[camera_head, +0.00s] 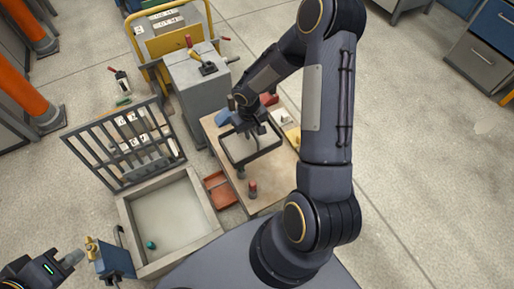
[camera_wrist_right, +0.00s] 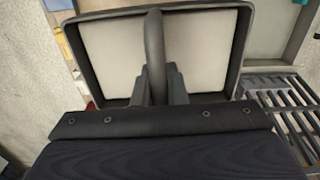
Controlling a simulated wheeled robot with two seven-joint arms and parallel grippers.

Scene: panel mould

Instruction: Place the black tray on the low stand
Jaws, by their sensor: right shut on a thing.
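The black tray (camera_head: 262,155) has a dark rim around a pale inside, with a dark upright handle. It is over the wooden-topped table. I cannot tell whether it touches the top. My right gripper (camera_head: 249,126) is above the tray, shut on its handle. In the right wrist view the tray's rim (camera_wrist_right: 239,45) fills the upper middle, and the gripper's fingers (camera_wrist_right: 156,86) sit on both sides of the handle. My left gripper (camera_head: 72,259) is at the lower left, far from the tray; its jaws are unclear. I cannot tell for sure which thing is the low stand.
On the wooden table (camera_head: 270,194) are a red-topped cylinder (camera_head: 252,189), a blue item (camera_head: 224,117) and small pieces. A red tray (camera_head: 221,190) is left of it. A grey basin (camera_head: 206,241) with a barred grate (camera_head: 122,150) and a grey cabinet (camera_head: 200,80) stand near.

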